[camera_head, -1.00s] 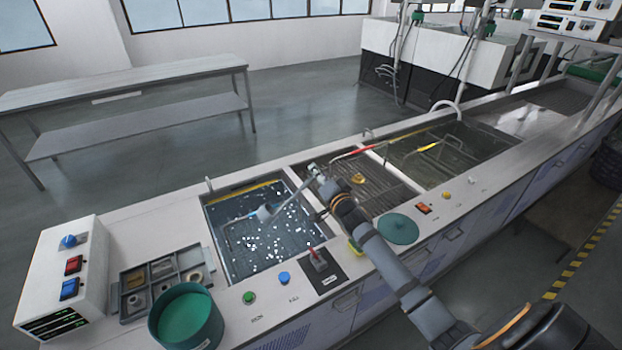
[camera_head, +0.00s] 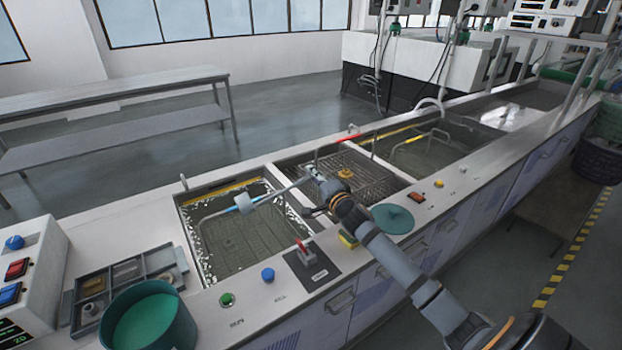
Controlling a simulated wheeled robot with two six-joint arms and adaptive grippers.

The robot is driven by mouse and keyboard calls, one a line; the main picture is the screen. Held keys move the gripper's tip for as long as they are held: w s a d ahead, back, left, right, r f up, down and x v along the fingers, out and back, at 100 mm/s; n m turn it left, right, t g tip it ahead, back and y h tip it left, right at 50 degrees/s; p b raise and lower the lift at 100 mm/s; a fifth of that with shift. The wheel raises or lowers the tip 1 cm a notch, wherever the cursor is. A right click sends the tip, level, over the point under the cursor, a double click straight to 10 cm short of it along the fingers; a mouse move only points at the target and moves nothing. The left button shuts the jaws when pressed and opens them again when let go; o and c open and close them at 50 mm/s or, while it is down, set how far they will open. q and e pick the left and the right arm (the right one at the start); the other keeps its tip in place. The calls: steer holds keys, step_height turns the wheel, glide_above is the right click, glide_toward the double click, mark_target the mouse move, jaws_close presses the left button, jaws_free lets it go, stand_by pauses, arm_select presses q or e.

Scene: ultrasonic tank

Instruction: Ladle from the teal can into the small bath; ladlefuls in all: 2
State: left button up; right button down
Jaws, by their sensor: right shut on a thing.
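The teal can (camera_head: 150,320), round and open-topped with a green surface inside, stands at the front left of the counter. My right gripper (camera_head: 314,180) is shut on the handle of a ladle (camera_head: 244,203). The ladle's pale bowl hangs over the leftmost bath (camera_head: 236,240), toward its back; what it holds cannot be seen. That bath is a sunken basin with a bent pipe and white flecks along its edges; which basin is the small bath is not marked. My left gripper is out of view.
A teal disc (camera_head: 393,219) lies on the counter's front edge, beside the arm. A grey parts tray (camera_head: 128,278) stands behind the can, near a control box (camera_head: 30,270). A middle basin with a rack (camera_head: 365,168) and a right basin (camera_head: 435,150) adjoin.

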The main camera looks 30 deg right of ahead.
steer(key=shift+d+f+m+b, duration=0.2)
steer(key=shift+f+m+b, duration=0.65)
steer(key=shift+f+b, duration=0.7)
steer(key=shift+d+f+m+b, duration=0.15)
steer(key=shift+f+m+b, duration=0.7)
steer(key=shift+f+b, duration=0.65)
steer(key=shift+r, duration=0.25)
